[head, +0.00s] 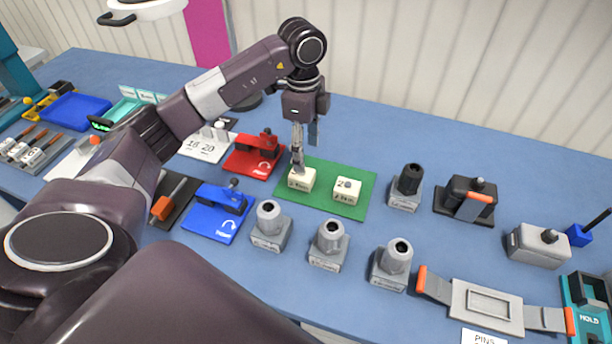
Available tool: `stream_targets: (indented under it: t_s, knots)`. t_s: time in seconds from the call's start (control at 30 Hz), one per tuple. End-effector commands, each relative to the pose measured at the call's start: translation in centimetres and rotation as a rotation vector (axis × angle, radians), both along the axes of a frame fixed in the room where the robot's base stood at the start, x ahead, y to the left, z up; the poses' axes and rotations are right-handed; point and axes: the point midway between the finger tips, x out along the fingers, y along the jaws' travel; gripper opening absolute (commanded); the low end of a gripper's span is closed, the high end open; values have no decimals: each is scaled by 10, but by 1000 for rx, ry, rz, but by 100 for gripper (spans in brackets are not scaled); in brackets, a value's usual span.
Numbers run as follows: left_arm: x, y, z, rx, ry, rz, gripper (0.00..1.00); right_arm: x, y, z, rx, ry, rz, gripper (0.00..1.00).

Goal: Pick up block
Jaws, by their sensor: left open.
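Two small cream blocks sit on a green mat (330,207) near the middle of the blue table. The left block (302,180) is directly under my left gripper. The right block (346,191) stands apart from it, with a dark mark on its top. My left gripper (298,165) points down, with its fingertips at the top of the left block. It is open. One finger hides part of the block's top, and I cannot tell whether the fingers touch it. My right gripper is not in view.
A red device (254,155) and a blue device (218,212) stand left of the mat. Several grey cylinder fixtures, such as this one (329,245), stand in front and right. A grey holder with orange ends (487,304) lies at the front right.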

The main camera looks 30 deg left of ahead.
Motion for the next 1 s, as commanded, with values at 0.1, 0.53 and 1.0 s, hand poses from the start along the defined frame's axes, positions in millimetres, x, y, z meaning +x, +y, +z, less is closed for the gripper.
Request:
stream_targets:
  t_s: [0.1,0.53,1.0]
  knots:
    - [-3,11,-5,32,15,31,56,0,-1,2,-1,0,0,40]
    - [-5,11,-58,29,18,28,56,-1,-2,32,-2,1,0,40]
    - [-4,11,-76,27,11,26,48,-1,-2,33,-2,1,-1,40]
